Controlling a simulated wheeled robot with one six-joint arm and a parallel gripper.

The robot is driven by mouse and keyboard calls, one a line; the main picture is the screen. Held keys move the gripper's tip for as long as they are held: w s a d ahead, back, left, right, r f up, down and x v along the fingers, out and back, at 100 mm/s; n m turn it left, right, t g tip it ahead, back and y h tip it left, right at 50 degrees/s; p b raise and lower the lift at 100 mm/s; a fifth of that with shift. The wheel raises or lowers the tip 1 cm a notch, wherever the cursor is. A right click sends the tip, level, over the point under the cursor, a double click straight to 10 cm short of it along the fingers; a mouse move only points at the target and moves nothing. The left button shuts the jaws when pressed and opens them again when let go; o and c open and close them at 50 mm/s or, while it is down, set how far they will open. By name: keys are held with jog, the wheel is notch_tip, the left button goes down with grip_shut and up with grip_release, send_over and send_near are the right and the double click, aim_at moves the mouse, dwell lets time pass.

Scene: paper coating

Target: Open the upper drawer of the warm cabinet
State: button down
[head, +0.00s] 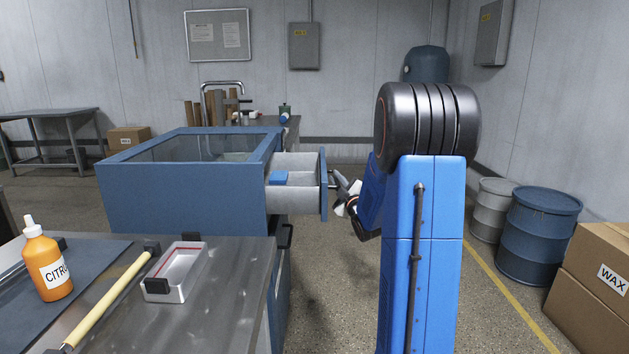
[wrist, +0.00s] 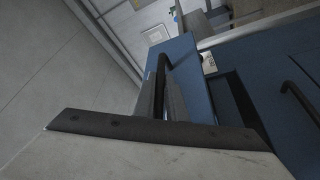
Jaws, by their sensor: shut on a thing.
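The warm cabinet (head: 180,190) is blue with a glass-topped lid and stands left of centre in the head view. Its upper drawer (head: 300,200) is pulled out to the right, and a small blue item (head: 278,177) lies inside. My gripper (head: 341,188) is at the drawer's front, partly hidden by my own blue arm. In the wrist view my gripper (wrist: 163,100) is shut on the dark handle bar (wrist: 165,62) of the blue drawer front (wrist: 190,75). A second dark handle (wrist: 300,100) shows on the blue front at the right.
A metal table (head: 225,265) in front holds an orange bottle (head: 48,265), a roller with a pale handle (head: 105,300) and a small tray (head: 178,275). Drums (head: 538,235) and boxes (head: 600,280) stand at the right. Floor (head: 325,290) right of the cabinet is clear.

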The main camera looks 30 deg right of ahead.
jog(key=s+d, duration=0.7)
jog(key=d, duration=0.3)
jog(key=shift+d, duration=0.35)
jog(key=shift+s, duration=0.1)
jog(key=c, duration=1.8)
grip_release()
jog(key=shift+s, duration=0.1)
jog(key=v, duration=1.7)
jog(key=shift+s, duration=0.1)
